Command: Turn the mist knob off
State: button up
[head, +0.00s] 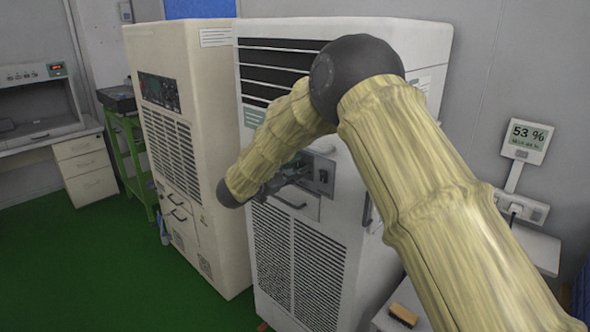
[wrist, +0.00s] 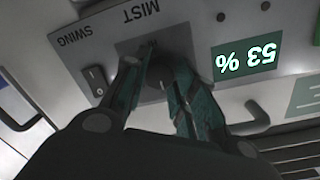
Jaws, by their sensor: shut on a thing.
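The mist knob (wrist: 154,88) is a dark round knob on a grey control panel (wrist: 190,40), below the printed word MIST in the wrist view. My gripper (wrist: 158,75) has its two green-padded fingers closed around the knob, one on each side. The fingers partly hide the knob, so its exact setting cannot be read. In the head view my gripper (head: 290,172) reaches the small panel (head: 322,172) on the front of the white cabinet (head: 330,215), and the knob is hidden there.
A green 53 % display (wrist: 246,58) and a rocker switch (wrist: 95,80) by the word SWING sit beside the knob. A beige cabinet (head: 195,150) stands left of the white one. A 53 % meter (head: 526,140) stands at right. Green floor (head: 80,270) is open at left.

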jog(key=o, duration=1.1)
jog(key=shift+c, duration=0.2)
jog(key=shift+a, duration=0.1)
jog(key=v, duration=1.2)
